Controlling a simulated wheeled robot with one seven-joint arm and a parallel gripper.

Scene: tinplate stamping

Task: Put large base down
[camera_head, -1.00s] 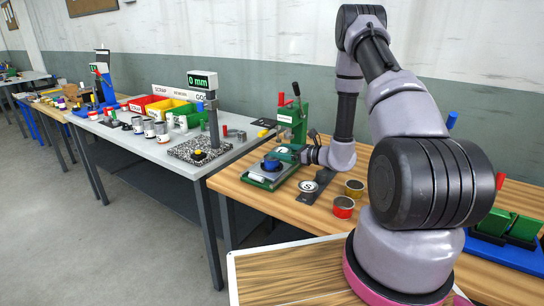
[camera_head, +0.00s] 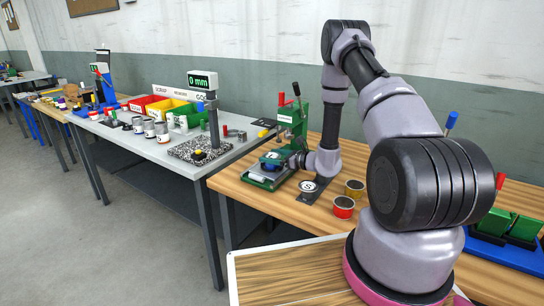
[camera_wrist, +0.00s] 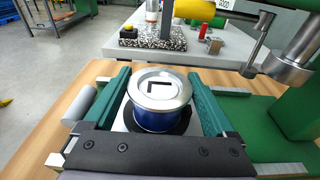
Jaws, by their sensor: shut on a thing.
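The large base, a round blue piece with a silver top marked "L" (camera_wrist: 160,88), stands upright between the green fingers of my gripper (camera_wrist: 160,100) in the wrist view. A dark ring shows around its foot, over a pale plate. The gripper is shut on the base. The contact under the base is partly hidden, so I cannot tell whether it rests fully.
A silver piece marked "S" (camera_head: 308,187) stands on a dark plate just right of the press. The press column and ram (camera_wrist: 290,62) are close on the right in the wrist view.

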